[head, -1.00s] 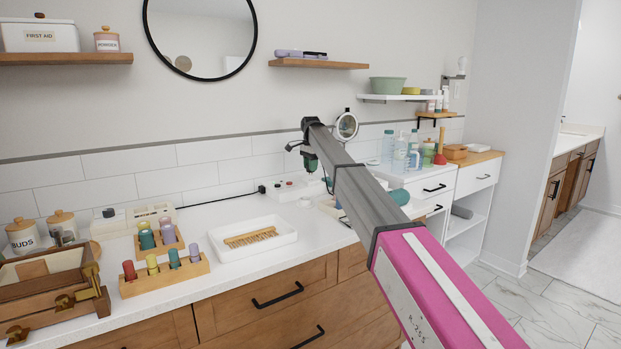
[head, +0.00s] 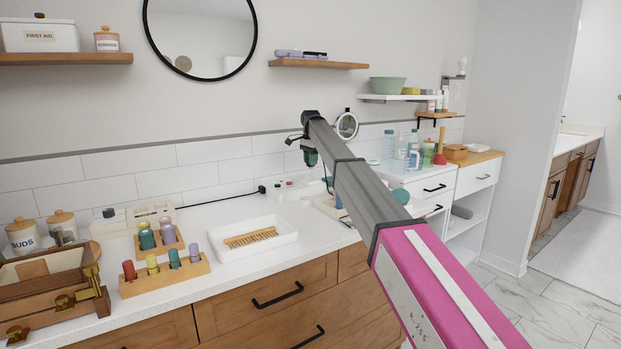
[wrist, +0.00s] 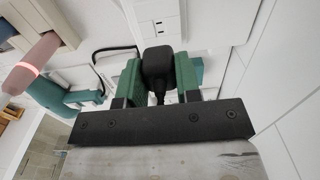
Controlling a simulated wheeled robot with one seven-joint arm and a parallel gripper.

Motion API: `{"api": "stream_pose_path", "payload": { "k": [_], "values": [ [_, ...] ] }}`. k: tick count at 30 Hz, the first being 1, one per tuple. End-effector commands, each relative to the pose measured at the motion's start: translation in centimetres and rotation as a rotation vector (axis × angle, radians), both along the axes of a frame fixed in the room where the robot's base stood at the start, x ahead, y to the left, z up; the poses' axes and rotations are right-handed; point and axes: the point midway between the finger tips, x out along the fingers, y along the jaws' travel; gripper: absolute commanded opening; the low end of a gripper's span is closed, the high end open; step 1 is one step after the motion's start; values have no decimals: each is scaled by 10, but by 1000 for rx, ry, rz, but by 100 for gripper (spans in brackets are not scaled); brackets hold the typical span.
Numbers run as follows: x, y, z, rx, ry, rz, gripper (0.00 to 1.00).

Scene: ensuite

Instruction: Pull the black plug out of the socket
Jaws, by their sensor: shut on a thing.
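In the wrist view, the black plug (wrist: 158,60) sits between the green fingers of my gripper (wrist: 159,68), which are shut on its sides. Its dark cord leaves toward my palm. A white socket plate (wrist: 160,20) with dark slots lies just beyond the plug, whose top overlaps the plate's lower edge. The plug's front is hidden, so I cannot tell whether its pins are in the socket. In the head view, my gripper (head: 311,158) points down above the back of the counter; the held plug cannot be made out there.
A white tray with a comb (head: 285,252) lies on the counter (head: 225,213). Another black block with a cord (head: 262,189) is near the wall. A round mirror (head: 346,126) stands behind my arm. Bottle racks (head: 165,274) and a wooden box (head: 50,290) fill the left.

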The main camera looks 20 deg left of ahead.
Motion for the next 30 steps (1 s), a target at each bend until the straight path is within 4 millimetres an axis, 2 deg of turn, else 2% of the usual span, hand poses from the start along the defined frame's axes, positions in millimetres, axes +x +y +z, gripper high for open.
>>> {"api": "stream_pose_path", "payload": {
  "k": [16, 30],
  "values": [
    [0, 0, 38, 0, 0, 0, 3],
    [0, 0, 41, 0, 0, 0, 3]
  ]
}}
